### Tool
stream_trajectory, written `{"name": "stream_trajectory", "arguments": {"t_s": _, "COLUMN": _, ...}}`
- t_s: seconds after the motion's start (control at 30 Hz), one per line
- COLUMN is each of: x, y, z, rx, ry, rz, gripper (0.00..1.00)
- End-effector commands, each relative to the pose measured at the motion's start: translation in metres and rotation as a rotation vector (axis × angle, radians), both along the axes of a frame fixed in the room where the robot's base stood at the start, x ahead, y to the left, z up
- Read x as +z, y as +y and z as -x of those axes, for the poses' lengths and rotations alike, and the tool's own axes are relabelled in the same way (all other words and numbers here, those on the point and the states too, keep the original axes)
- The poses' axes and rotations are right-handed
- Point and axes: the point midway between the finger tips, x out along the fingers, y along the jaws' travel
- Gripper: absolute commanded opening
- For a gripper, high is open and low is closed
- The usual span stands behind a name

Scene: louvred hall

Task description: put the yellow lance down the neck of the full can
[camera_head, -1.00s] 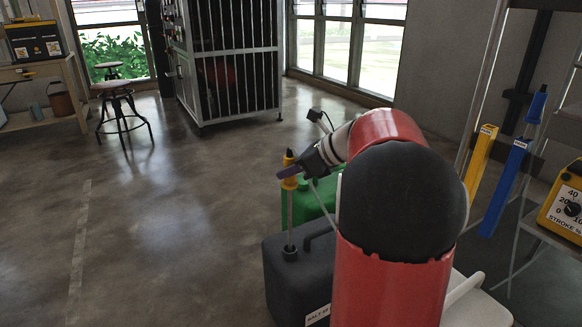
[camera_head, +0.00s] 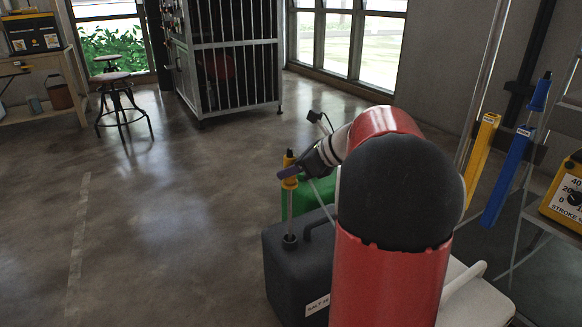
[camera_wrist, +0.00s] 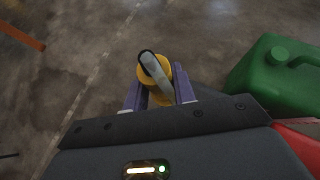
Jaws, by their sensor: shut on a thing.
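The yellow lance (camera_head: 290,183) stands about upright, with a yellow head and a thin pale shaft. My gripper (camera_head: 290,172) is shut on its yellow head. In the wrist view the yellow head (camera_wrist: 154,74) sits between the purple fingers of my gripper (camera_wrist: 159,92). The dark grey can (camera_head: 292,272) is below, with a partly hidden label reading "SALT W". The shaft meets the can's round neck (camera_head: 289,242) and its lower end is out of sight there. The can's right side is hidden behind my red arm.
A green can (camera_head: 302,200) stands just behind the dark can; it also shows in the wrist view (camera_wrist: 272,80). A white can (camera_head: 480,296) is at right. Yellow (camera_head: 481,150) and blue (camera_head: 508,175) holders hang further right. Floor at left is clear.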

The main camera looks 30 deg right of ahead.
Motion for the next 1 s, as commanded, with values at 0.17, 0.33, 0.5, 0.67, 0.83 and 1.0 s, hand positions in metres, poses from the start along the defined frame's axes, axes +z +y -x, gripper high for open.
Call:
{"name": "stream_trajectory", "arguments": {"t_s": 0.17, "x": -0.007, "y": 0.000, "z": 0.000, "rx": -0.001, "ry": 0.000, "rz": -0.001, "gripper": 0.00}}
{"name": "stream_trajectory", "arguments": {"t_s": 0.33, "x": -0.013, "y": 0.000, "z": 0.000, "rx": -0.001, "ry": 0.000, "rz": -0.001, "gripper": 0.00}}
{"name": "stream_trajectory", "arguments": {"t_s": 0.5, "x": -0.019, "y": 0.000, "z": 0.000, "rx": -0.001, "ry": 0.000, "rz": -0.001, "gripper": 0.00}}
{"name": "stream_trajectory", "arguments": {"t_s": 0.67, "x": -0.025, "y": 0.000, "z": 0.000, "rx": -0.001, "ry": 0.000, "rz": -0.001, "gripper": 0.00}}
{"name": "stream_trajectory", "arguments": {"t_s": 0.83, "x": -0.030, "y": 0.000, "z": 0.000, "rx": 0.000, "ry": 0.001, "rz": -0.002, "gripper": 0.00}}
{"name": "stream_trajectory", "arguments": {"t_s": 1.0, "x": -0.036, "y": 0.000, "z": 0.000, "rx": 0.000, "ry": 0.000, "rz": -0.002, "gripper": 0.00}}
